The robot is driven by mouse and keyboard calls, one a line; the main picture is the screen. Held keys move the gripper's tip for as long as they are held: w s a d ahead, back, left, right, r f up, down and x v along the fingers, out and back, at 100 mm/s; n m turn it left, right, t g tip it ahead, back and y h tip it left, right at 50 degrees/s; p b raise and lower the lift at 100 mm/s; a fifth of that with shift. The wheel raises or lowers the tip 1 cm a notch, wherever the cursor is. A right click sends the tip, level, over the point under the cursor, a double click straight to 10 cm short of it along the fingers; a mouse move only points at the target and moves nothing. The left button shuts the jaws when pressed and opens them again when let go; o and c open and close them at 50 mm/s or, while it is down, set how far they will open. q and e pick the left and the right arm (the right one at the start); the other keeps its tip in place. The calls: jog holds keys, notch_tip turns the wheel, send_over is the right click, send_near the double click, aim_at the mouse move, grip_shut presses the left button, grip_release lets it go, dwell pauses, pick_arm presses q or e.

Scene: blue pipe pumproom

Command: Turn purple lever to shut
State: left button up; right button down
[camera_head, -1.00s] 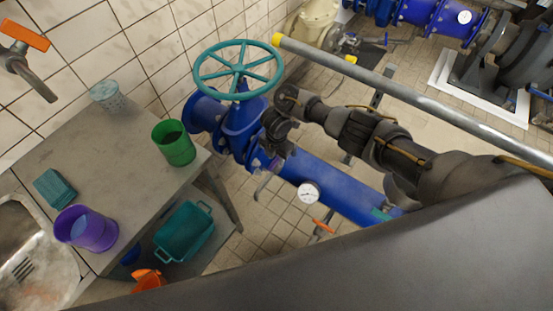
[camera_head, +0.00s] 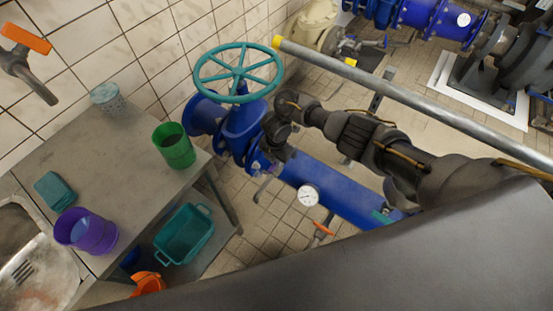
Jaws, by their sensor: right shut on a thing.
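My right arm reaches in from the right over the blue pipe (camera_head: 330,188). My right gripper (camera_head: 268,168) points down beside the blue valve body (camera_head: 240,128), at the near end of the pipe. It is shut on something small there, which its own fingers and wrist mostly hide. I cannot clearly make out a purple lever. A small greyish piece (camera_head: 263,189) shows just below the fingers, and I cannot tell whether it is part of the lever. My left gripper is not in view.
A teal handwheel (camera_head: 239,74) tops the valve close to my wrist. A pressure gauge (camera_head: 308,195) and an orange lever (camera_head: 324,229) sit along the pipe. A grey table (camera_head: 100,150) with a green cup (camera_head: 174,147) and purple cup (camera_head: 86,231) stands left.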

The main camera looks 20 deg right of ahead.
jog(key=m+p, duration=0.3)
jog(key=m, duration=0.1)
jog(key=shift+r, duration=0.2)
jog(key=m+p, duration=0.3)
jog(key=m, duration=0.2)
jog(key=shift+m, duration=0.4)
jog(key=m+p, duration=0.2)
jog(key=m, duration=0.2)
jog(key=shift+w+f+m+p, duration=0.1)
jog(key=shift+m+p, duration=0.75)
jog(key=shift+m, duration=1.15)
jog(key=c, duration=1.5)
grip_release()
jog(key=shift+f, duration=0.1)
